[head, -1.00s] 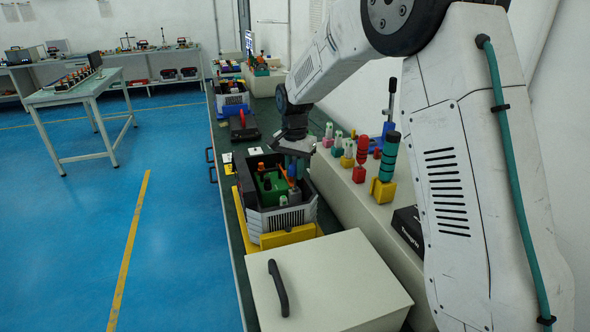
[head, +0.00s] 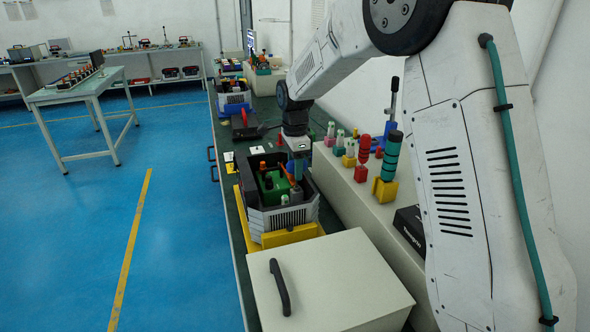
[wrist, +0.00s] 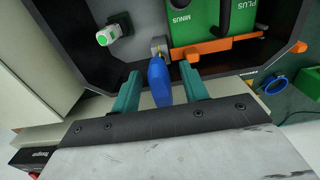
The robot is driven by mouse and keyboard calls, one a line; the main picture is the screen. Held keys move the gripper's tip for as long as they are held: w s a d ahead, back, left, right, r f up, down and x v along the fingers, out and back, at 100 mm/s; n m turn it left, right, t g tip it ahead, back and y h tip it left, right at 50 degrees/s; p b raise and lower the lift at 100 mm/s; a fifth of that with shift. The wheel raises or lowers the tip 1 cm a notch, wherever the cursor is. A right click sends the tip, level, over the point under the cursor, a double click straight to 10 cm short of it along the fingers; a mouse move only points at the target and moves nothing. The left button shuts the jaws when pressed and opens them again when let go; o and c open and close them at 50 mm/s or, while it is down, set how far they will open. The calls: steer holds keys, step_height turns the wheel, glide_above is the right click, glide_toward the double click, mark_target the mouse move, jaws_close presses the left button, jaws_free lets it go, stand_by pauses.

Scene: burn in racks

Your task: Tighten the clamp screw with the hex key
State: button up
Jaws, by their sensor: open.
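My gripper (wrist: 160,72) is open, with its two teal fingers on either side of a blue handle (wrist: 158,84), which seems to be the hex key's. Gaps show between handle and fingers. The handle's far end meets a small grey metal piece (wrist: 159,46), apparently the clamp, beside an orange bar (wrist: 215,47). The clamp screw itself is not distinguishable. A green block (wrist: 195,18) marked MINUS and PLUS sits beyond the bar. In the head view my gripper (head: 298,168) points down into the grey case, hiding part of its contents.
The case (head: 283,218) stands on a yellow base (head: 290,236) on the bench. A cream box with a black handle (head: 325,280) stands in front. Coloured tools, including a green cylinder in a yellow holder (head: 384,190), stand on the ledge at right. A white-and-green plug (wrist: 108,36) is inside the case.

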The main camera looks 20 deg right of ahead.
step_height(320, 180, up, 6)
steer(key=shift+f, duration=0.15)
steer(key=shift+r, duration=0.25)
steer(key=c, duration=0.3)
steer(key=shift+w+a+f, duration=0.1)
steer(key=shift+a+f, duration=0.1)
steer(key=shift+f, duration=0.25)
steer(key=shift+d, duration=0.1)
step_height(320, 180, down, 8)
steer(key=shift+r, duration=0.1)
